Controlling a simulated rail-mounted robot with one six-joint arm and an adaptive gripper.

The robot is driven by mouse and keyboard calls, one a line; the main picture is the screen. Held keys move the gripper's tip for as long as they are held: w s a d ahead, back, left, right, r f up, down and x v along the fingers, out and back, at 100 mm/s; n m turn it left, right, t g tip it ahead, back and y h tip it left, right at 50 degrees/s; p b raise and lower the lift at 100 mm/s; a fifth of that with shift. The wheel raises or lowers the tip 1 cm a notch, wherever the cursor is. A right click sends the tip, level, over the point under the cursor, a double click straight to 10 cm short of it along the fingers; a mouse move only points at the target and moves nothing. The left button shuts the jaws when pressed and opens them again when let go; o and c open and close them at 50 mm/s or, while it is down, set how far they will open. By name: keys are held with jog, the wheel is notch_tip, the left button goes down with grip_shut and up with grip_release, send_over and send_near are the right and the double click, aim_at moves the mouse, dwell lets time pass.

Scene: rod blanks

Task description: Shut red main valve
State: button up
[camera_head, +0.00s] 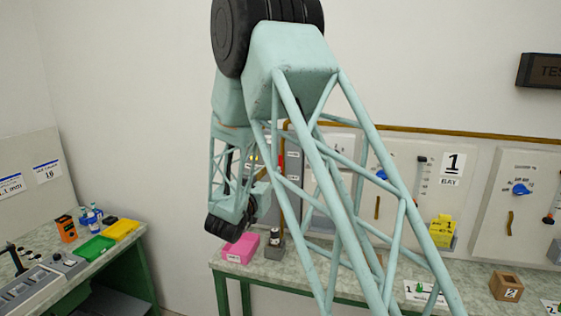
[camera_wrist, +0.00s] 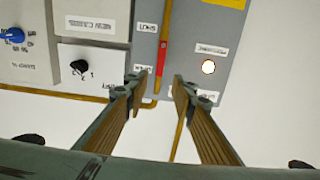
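The red main valve shows in the wrist view as a narrow red handle (camera_wrist: 161,57) lying in line with a brass pipe (camera_wrist: 167,20) on a grey panel (camera_wrist: 204,35). The wrist picture is upside down, and small labels beside the handle are hard to read. My gripper (camera_wrist: 158,83) is open and empty, its two fingers apart on either side of the handle's line. The handle appears between and beyond the fingertips, with no contact visible. In the head view the red handle (camera_head: 282,162) shows partly behind my arm, and my fingers cannot be made out.
A round lit lamp (camera_wrist: 208,67) sits right of the handle in the wrist view. A black knob (camera_wrist: 79,67) and blue knob (camera_wrist: 13,35) are to the left. In the head view, a pink box (camera_head: 241,247) stands on the bench below the panels.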

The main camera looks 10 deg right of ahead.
jog(key=shift+w, duration=0.1)
jog(key=shift+p+x, duration=0.5)
jog(key=shift+x, duration=6.3)
jog(key=shift+c, duration=0.7)
grip_shut()
